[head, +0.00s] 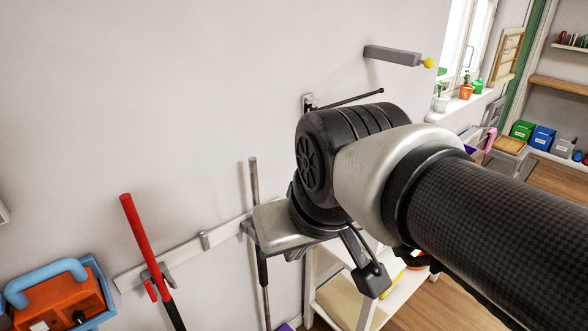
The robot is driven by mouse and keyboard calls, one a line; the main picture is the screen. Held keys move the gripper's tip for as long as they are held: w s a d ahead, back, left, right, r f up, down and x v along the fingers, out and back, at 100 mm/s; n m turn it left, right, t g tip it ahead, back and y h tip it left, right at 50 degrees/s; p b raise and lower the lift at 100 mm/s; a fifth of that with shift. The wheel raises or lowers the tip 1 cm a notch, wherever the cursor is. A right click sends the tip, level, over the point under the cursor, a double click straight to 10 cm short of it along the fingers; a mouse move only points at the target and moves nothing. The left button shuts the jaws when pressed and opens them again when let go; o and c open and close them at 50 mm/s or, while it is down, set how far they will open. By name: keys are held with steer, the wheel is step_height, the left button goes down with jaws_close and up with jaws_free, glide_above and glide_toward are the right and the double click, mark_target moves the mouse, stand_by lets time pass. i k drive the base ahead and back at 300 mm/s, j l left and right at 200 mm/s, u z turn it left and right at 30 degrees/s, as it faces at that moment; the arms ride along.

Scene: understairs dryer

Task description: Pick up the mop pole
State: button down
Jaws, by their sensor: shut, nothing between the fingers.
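A slim grey pole (254,180) with a dark lower section stands upright against the wall at the wall rack, left of centre. I take it for the mop pole, but its lower end is out of view. My gripper (250,232) is at the pole's mid-height, very close to it in the picture. The fingers are shut with nothing held; my silver hand partly hides them. I cannot tell whether they touch the pole.
A pale wall rack (190,255) with clips runs along the wall. A red-handled pole (131,215) leans in it. An orange case (60,302) in a blue holder is at lower left. A white shelf unit (312,270) stands below my arm. A grey bar (392,55) juts from the wall.

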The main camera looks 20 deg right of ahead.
mark_target(263, 277)
steer(key=l+z, duration=0.15)
steer(key=z, duration=3.65)
steer(key=j+u, duration=0.15)
steer(key=u, duration=2.7)
steer(key=i+u, duration=0.1)
steer(key=u, duration=1.75)
steer(key=i+j+u, duration=0.2)
steer(key=i+u, duration=0.15)
steer(key=i, duration=0.1)
